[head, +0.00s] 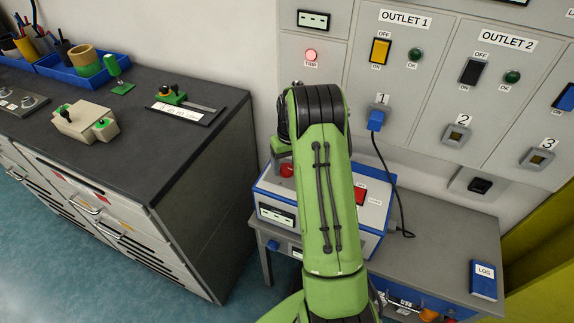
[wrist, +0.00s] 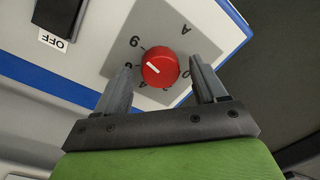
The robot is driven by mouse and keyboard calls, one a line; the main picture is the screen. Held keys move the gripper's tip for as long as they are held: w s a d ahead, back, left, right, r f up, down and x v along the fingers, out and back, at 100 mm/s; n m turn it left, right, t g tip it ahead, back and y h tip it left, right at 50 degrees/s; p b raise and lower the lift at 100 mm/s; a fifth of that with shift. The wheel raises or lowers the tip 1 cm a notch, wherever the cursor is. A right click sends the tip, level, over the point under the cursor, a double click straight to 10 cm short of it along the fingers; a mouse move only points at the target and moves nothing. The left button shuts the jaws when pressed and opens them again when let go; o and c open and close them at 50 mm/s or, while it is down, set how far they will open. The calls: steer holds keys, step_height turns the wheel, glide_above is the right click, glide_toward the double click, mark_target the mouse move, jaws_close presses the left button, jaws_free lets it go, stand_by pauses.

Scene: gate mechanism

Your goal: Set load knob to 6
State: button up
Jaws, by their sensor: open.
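The red load knob (wrist: 160,68) sits on the grey dial plate in the wrist view. It carries a short white mark on its left side, facing my left finger. A numeral that reads as an upside-down 6 stands up and left of the knob; other scale marks are partly hidden by my fingers. My gripper (wrist: 161,72) is open, with one finger on each side of the knob; I cannot tell whether either touches it. In the head view the red knob (head: 287,170) shows on the blue-and-white box, beside my arm, which hides much of the box.
The box (head: 272,196) stands on a grey bench with a blue LOG book (head: 484,280) at right. A red switch (head: 360,194) is on the box top. A blue plug (head: 376,120) with a black cable hangs from outlet socket 1. A dark-topped cabinet (head: 190,150) stands left.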

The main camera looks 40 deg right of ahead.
steer(key=shift+f, duration=0.2)
steer(key=c, duration=1.1)
steer(key=shift+o, duration=0.2)
steer(key=n, duration=0.5)
steer(key=shift+b, duration=0.3)
steer(key=shift+w+a+r+n+g+b, duration=0.1)
steer(key=shift+n+g+b, duration=0.25)
steer(key=shift+n, duration=1.95)
